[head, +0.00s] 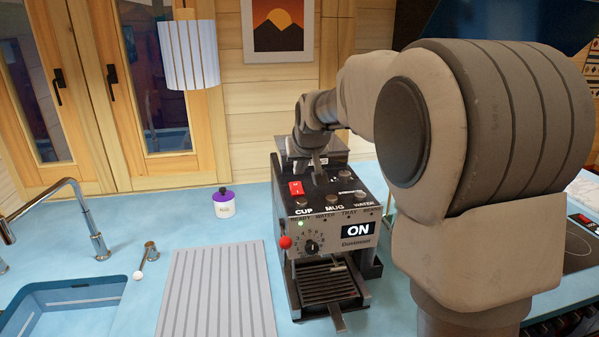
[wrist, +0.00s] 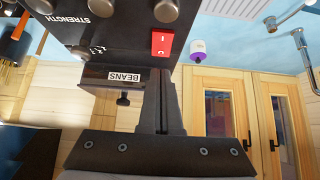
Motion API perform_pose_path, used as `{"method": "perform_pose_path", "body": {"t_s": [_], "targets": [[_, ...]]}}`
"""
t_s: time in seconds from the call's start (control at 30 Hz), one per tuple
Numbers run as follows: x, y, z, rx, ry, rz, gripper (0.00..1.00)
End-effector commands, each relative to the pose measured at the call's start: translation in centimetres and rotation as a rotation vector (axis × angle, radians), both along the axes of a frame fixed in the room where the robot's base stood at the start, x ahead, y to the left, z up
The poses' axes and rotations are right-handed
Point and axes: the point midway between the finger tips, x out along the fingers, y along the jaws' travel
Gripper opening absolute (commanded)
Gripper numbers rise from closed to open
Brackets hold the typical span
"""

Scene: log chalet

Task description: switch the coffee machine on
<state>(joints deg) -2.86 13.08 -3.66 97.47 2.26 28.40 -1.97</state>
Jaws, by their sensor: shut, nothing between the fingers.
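The coffee machine (head: 320,245) stands on the blue counter. Its front display (head: 358,230) reads ON, and a small green light (head: 300,223) is lit on the front panel. A red rocker switch (head: 296,188) is on its top panel, at the left; it also shows in the wrist view (wrist: 162,43). My gripper (head: 318,172) is above the rear of the machine's top, a little right of and behind the red switch. In the wrist view its fingers (wrist: 158,85) are shut and empty, pointing toward the switch, apparently apart from it.
Several round buttons (head: 345,174) and a BEANS container (wrist: 125,77) are on the machine. A purple-lidded jar (head: 224,203) stands behind a grey ribbed mat (head: 217,290). A sink (head: 60,310) with a tap is at left. A hob (head: 580,245) is at right.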

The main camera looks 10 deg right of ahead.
Motion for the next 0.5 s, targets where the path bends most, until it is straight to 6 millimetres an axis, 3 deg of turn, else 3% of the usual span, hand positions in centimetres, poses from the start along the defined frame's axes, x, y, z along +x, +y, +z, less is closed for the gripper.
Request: {"method": "perform_pose_path", "body": {"t_s": [0.03,0.5], "targets": [[-0.2,0.0,1.5,0.000,-0.003,0.000,0.00],[-6.9,0.0,5.5,0.000,-0.003,0.000,0.00]]}}
